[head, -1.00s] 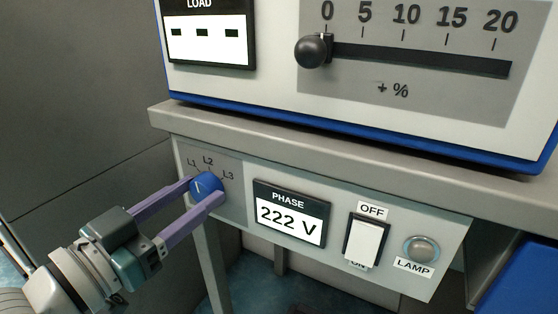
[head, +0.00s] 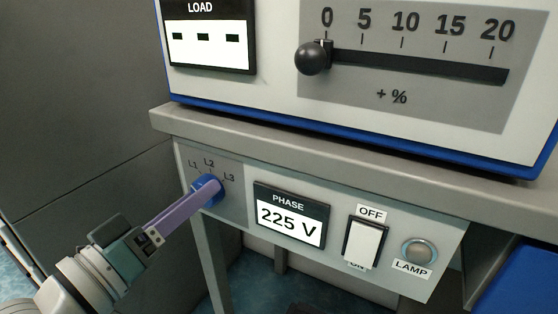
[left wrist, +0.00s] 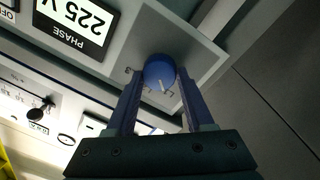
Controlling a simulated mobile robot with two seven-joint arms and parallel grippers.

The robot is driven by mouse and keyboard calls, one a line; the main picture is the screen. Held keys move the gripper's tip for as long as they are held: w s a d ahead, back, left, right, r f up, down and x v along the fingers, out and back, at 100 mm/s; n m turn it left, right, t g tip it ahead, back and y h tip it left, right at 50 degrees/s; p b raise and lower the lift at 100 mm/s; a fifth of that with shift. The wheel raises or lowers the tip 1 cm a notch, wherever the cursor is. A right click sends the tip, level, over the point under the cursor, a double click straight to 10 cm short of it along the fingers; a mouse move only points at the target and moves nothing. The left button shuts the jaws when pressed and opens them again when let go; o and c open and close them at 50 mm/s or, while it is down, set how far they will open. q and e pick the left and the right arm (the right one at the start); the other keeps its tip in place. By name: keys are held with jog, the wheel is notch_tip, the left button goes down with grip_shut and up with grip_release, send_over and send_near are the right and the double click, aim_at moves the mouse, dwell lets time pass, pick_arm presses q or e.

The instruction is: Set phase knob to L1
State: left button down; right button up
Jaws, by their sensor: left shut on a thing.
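The blue phase knob (head: 206,188) sits on the grey panel at the left of the front strip, under the labels L1, L2 and L3. My left gripper (head: 210,187) is shut on the knob, with its purple fingers seen nearly edge-on. In the left wrist view the knob (left wrist: 159,71) is between the two fingers. Its white pointer line aims down and slightly right there, towards a small label that I cannot read surely. In the head view the fingers hide much of the knob. The phase display (head: 290,217) reads 225 V. My right gripper is not in view.
Right of the display are a white OFF/ON rocker switch (head: 365,242) and a round lamp (head: 419,251). A grey ledge (head: 330,150) overhangs the strip. Above it are a load display (head: 208,45) with dashes and a slider knob (head: 313,58) at 0.

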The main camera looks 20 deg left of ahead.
pick_arm(q)
jog(key=shift+n, duration=0.3)
jog(key=shift+c, duration=1.4)
grip_release()
jog(key=shift+s, duration=0.1)
jog(key=s+a+p, duration=0.1)
jog(key=s+p, duration=0.1)
jog(key=s, duration=0.7)
jog(key=shift+s+f, duration=0.25)
jog(key=shift+s, duration=0.1)
